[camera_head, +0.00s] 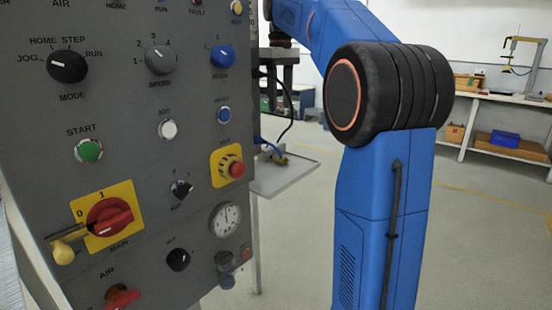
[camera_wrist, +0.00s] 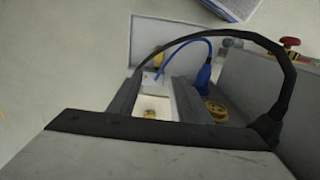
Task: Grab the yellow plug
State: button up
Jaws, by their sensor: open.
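My gripper (camera_wrist: 157,84) is open in the wrist view, its two grey fingers apart. Between them shows a pale surface with a small yellow-brown spot, too small to identify. A small yellow piece (camera_wrist: 158,60) shows just beyond the fingertips, by the end of a blue hose (camera_wrist: 190,39); I cannot tell whether it is the plug. In the head view a yellowish piece (camera_head: 280,158) lies on a grey tray (camera_head: 292,180) beside the panel, likely the yellow plug. The gripper's fingers are not clear in the head view.
A grey control panel (camera_head: 130,140) with knobs and buttons fills the left of the head view. A yellow coiled item (camera_wrist: 216,110) lies right of the fingers in the wrist view. A black cable (camera_wrist: 222,36) arches over the gripper. A workbench (camera_head: 495,97) stands far right; open floor lies between.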

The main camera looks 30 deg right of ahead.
send_over(279, 160)
jog(key=w, duration=0.1)
jog(key=f, duration=1.2)
jog(key=shift+w+d, duration=0.1)
jog(key=shift+d, duration=0.25)
jog(key=shift+d+f, duration=0.2)
jog(key=shift+f, duration=2.5)
grip_shut()
